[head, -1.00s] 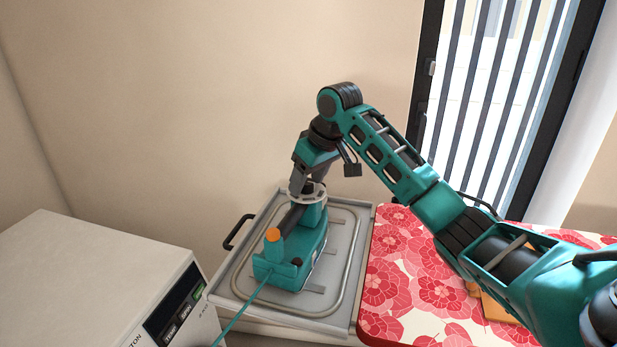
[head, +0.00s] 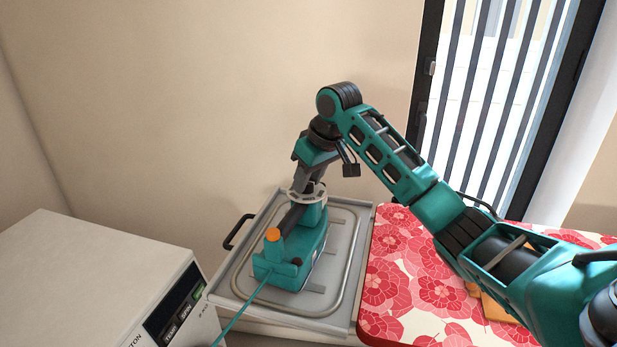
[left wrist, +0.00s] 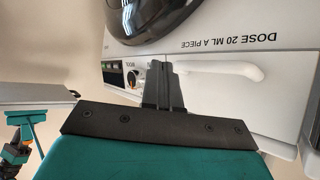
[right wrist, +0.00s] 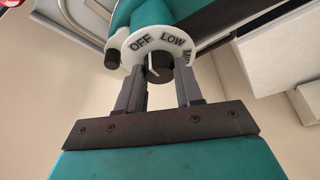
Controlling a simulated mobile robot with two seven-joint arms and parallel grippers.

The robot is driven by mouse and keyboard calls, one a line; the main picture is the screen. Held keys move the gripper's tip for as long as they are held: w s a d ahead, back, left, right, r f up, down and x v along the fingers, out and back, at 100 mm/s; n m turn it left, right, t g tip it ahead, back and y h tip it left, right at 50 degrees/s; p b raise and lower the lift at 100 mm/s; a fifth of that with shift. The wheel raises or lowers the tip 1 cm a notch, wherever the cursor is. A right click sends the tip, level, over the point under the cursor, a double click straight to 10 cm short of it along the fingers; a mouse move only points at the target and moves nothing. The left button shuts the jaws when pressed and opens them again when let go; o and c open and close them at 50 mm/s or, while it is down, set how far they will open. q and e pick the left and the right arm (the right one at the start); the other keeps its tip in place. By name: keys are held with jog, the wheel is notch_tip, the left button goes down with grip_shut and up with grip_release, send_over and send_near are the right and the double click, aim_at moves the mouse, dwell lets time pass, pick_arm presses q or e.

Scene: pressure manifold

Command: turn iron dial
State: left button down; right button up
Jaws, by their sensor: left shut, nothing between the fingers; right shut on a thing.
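The iron (head: 308,248) is teal with an orange knob and sits on a grey metal tray (head: 345,270). Its dial is a white ring with a dark knob (right wrist: 160,66) in the right wrist view. OFF and LOW show on the ring (right wrist: 174,38), with another label partly cut off at the right. A pale pointer line shows on the knob. My right gripper (right wrist: 160,76) is shut on the dial knob, one finger on each side; its arm comes down from above in the head view. My left gripper (left wrist: 162,70) is shut and empty, in front of a white appliance.
The white appliance (left wrist: 215,55) has a round dark door, a small knob and a white handle. A white box with buttons (head: 110,270) stands left of the tray. A red floral board (head: 410,275) lies to its right. A teal cord (head: 243,308) runs from the iron.

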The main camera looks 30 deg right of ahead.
jog(key=m+h, duration=0.1)
jog(key=m, duration=0.2)
jog(key=m+h, duration=0.1)
jog(key=m, duration=0.2)
jog(key=shift+a, duration=0.2)
jog(key=m+h, duration=0.1)
jog(key=m, duration=0.1)
jog(key=m+g+h, duration=0.1)
jog(key=m, duration=0.2)
jog(key=shift+w, duration=0.1)
jog(key=shift+m, duration=0.4)
jog(key=o, duration=1)
